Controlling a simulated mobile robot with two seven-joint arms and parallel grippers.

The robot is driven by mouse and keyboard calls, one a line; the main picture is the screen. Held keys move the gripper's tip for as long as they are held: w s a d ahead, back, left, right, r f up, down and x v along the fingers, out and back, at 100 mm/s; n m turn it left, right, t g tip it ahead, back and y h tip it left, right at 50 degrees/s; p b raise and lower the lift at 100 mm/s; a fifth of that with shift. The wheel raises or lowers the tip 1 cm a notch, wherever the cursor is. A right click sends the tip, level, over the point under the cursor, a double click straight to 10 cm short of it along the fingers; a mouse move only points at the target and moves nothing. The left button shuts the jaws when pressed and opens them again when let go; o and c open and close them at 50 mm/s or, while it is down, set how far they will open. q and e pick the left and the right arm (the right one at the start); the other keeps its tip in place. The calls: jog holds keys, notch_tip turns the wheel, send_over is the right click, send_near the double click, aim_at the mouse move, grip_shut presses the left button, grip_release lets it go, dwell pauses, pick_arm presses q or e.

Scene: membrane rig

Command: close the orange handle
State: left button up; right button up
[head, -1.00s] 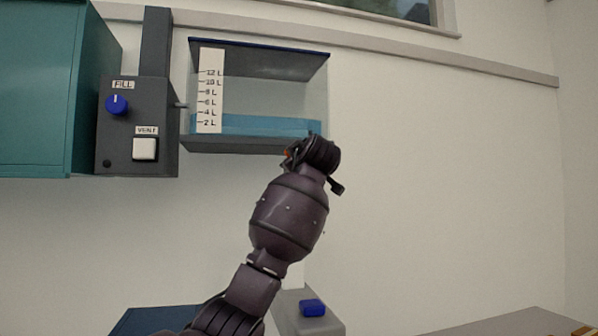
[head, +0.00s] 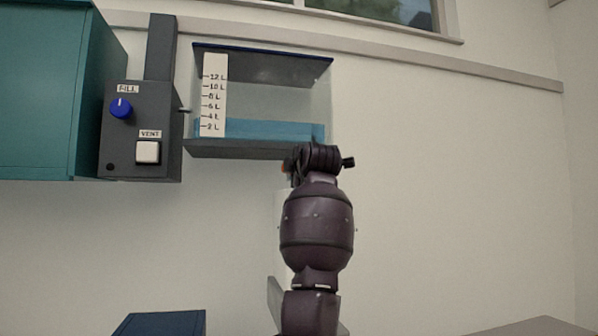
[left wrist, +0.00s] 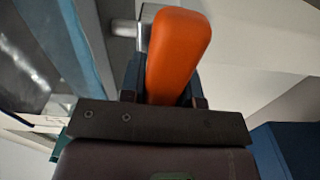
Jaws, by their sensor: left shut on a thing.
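The orange handle (left wrist: 178,50) fills the upper middle of the left wrist view, beside a metal stem. My left gripper (left wrist: 163,88) is shut on it, with dark fingers on both sides. In the head view only a small bit of the orange handle (head: 284,168) shows, just below the lower right of the clear tank (head: 265,105). My left gripper and wrist hide the rest. My right gripper is in neither view.
A dark control box (head: 140,130) with a blue FILL knob (head: 121,108) and white VENT button (head: 148,152) is left of the tank. A teal cabinet (head: 40,90) stands far left. Bare wall is to the right.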

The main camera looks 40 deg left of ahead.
pick_arm(q)
jog(key=shift+f+n, duration=0.2)
jog(key=shift+n, duration=0.3)
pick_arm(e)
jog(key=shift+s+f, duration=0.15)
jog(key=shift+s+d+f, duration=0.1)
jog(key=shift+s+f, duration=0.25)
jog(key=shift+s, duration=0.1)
pick_arm(q)
jog(key=o, duration=0.9)
jog(key=shift+r, duration=0.1)
jog(key=shift+s+d, duration=0.35)
jog(key=shift+b+v, duration=0.4)
jog(key=shift+v, duration=4.55)
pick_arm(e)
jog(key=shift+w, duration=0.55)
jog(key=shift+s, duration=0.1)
